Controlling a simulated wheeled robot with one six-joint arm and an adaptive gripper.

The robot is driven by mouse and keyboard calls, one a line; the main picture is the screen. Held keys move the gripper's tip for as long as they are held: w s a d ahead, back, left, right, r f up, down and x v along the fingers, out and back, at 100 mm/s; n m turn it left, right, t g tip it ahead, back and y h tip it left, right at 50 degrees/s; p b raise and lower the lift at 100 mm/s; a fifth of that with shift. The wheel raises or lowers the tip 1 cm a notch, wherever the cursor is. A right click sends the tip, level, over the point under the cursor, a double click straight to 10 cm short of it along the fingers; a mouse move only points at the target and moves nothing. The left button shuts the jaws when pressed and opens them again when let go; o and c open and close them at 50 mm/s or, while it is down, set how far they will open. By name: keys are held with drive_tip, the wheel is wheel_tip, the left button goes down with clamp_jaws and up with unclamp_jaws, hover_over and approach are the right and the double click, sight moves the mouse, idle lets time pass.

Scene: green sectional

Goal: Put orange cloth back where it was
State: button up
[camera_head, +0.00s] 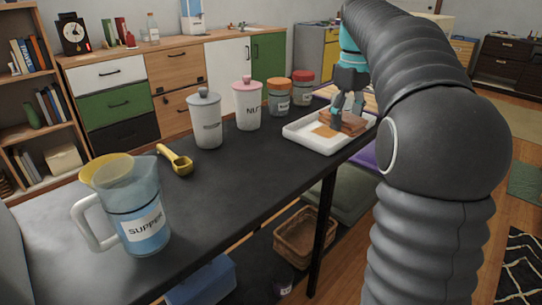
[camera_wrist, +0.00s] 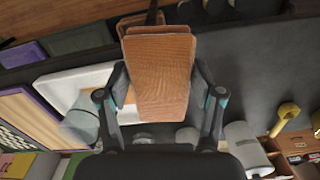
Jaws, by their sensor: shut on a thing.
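The orange cloth (camera_head: 353,123), a folded brown-orange pad, is between the fingers of my gripper (camera_head: 346,108) at the white tray (camera_head: 294,132) on the dark table. In the wrist view the cloth (camera_wrist: 160,68) fills the gap between both fingers of my gripper (camera_wrist: 162,100), which is shut on it. The tray (camera_wrist: 58,88) shows beside and behind the cloth there. A flat tan-orange piece (camera_head: 324,131) lies in the tray in the head view. I cannot tell whether the held cloth touches the tray floor.
Two lidded canisters, white (camera_head: 207,122) and pink-lidded (camera_head: 247,108), and two jars (camera_head: 279,98) (camera_head: 303,90) stand behind the tray. A yellow scoop (camera_head: 176,160) and a jug (camera_head: 139,212) are at the left. The table's middle front is clear.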

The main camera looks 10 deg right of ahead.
drive_tip(key=s+a+r+n, duration=0.2)
drive_tip(key=s+a, duration=0.1)
drive_tip(key=s, duration=0.1)
hover_over(291, 159)
wheel_tip(291, 159, down, 7)
drive_tip(key=shift+f+b, duration=0.1)
drive_tip(key=shift+b, duration=0.25)
drive_tip(key=shift+f+b, duration=0.3)
drive_tip(key=shift+f, duration=1.75)
drive_tip(key=shift+f, duration=0.1)
drive_tip(key=o, duration=1.1)
